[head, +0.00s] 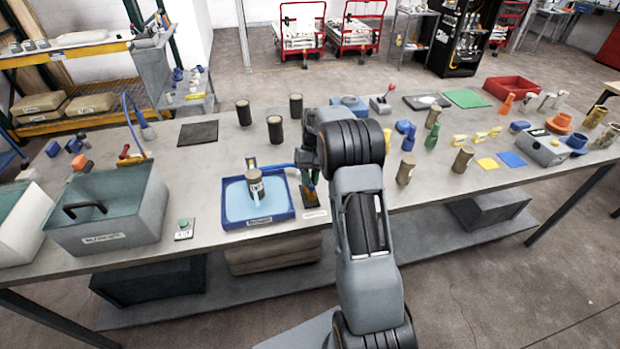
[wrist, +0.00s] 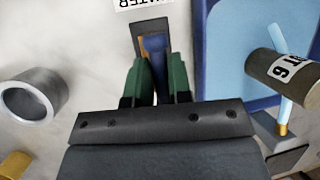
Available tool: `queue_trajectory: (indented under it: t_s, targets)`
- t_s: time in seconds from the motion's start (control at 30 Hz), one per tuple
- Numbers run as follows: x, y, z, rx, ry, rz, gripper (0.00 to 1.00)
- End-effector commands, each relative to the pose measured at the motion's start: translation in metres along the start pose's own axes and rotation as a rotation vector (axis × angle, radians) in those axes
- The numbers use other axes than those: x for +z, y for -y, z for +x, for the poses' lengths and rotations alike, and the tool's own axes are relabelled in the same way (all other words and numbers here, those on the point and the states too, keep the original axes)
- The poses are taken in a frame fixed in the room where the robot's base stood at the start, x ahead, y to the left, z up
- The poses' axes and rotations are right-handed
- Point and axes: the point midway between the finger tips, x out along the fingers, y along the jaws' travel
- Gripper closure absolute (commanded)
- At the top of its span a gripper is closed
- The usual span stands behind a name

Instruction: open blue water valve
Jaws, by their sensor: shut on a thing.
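The blue water valve handle (wrist: 156,45) shows in the wrist view at the end of my fingers, on a brownish base plate beside a label reading WATER (wrist: 143,3). My gripper (wrist: 159,75) has its two green fingers close around the blue part, shut on it. Much of the handle is hidden between the fingers. In the head view my gripper (head: 309,180) reaches down just right of the blue tray (head: 285,212); the arm covers most of the valve there.
A grey tub (head: 150,212) stands further left. Dark cylinders (head: 275,129) stand behind. Several small parts crowd the bench on the right.

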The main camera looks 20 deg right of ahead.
Motion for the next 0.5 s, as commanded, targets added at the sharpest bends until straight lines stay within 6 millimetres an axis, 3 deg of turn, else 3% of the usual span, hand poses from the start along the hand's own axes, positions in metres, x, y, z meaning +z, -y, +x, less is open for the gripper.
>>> queue_trajectory:
  t_s: [0.33, 0.37, 0.5]
  targets:
    - [0.0008, 0.0006, -0.0001, 0.001, 0.004, -0.006, 1.00]
    - [0.0008, 0.0005, -0.0001, 0.001, 0.004, -0.006, 0.80]
    - [0.0006, 0.0003, 0.0000, 0.001, 0.003, -0.005, 0.67]
